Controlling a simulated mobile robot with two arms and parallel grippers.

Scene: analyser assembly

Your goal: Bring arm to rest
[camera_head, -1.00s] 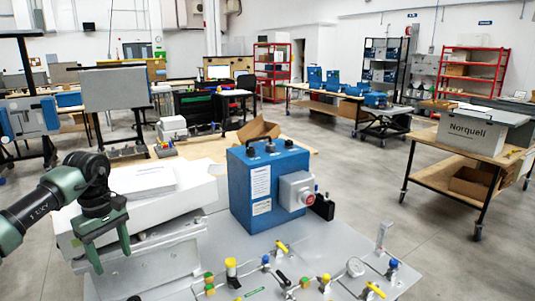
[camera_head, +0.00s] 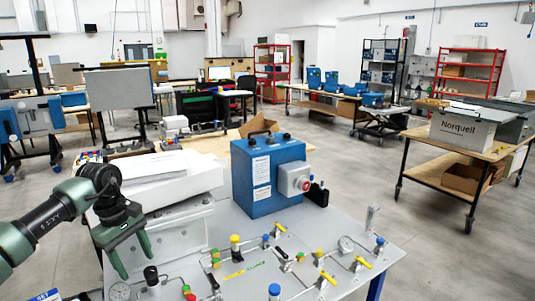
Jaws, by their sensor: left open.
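My left arm comes in from the left edge, and its green left gripper (camera_head: 133,262) hangs at the near left corner of the grey workbench. Its two fingers point down and stand apart, with nothing between them. A blue analyser box (camera_head: 256,177) with a black handle stands upright on the bench, to the right of the gripper and apart from it. A grey fitting with a red button (camera_head: 307,184) sits on its right side. My right gripper does not show.
The grey bench panel (camera_head: 335,217) carries several valves, gauges and coloured knobs in front of the box. A white printer-like unit (camera_head: 190,172) with papers stands behind my gripper. A wheeled cart (camera_head: 455,176) with a Norquell box stands at the right. Open floor lies between.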

